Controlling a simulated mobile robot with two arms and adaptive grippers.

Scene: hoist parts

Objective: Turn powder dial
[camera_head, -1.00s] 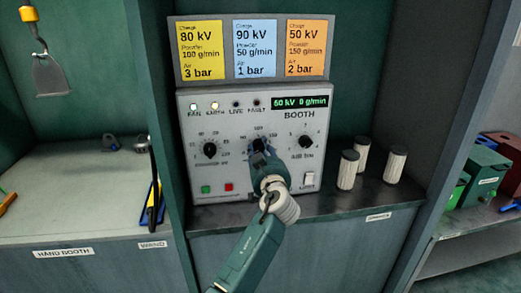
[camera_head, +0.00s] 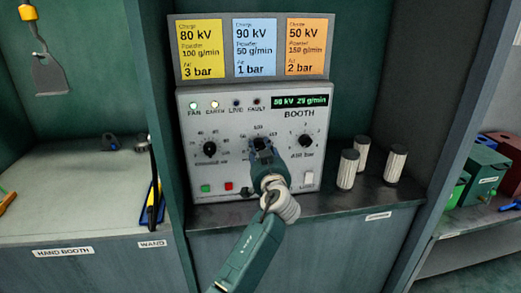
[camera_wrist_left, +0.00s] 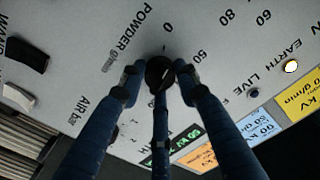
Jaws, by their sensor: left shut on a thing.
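The grey BOOTH panel (camera_head: 240,115) stands in the middle of the head view. Its middle dial is the powder dial (camera_wrist_left: 160,72), a dark knob beside the POWDER g/min lettering in the left wrist view. My left gripper (camera_head: 262,150) is shut on this dial, with its fingers around the knob. They hide most of it in the head view. The green display (camera_head: 300,101) reads 50 kV and a two-digit g/min figure in the twenties, its last digit blurred. My right gripper is not in view.
The kV dial (camera_head: 210,149) and air dial (camera_head: 306,141) flank the powder dial. Yellow (camera_head: 201,50), blue (camera_head: 254,48) and orange (camera_head: 305,48) setting cards stand above. White ribbed cylinders (camera_head: 348,169) stand right of the panel. The hand booth surface (camera_head: 70,200) is mostly clear.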

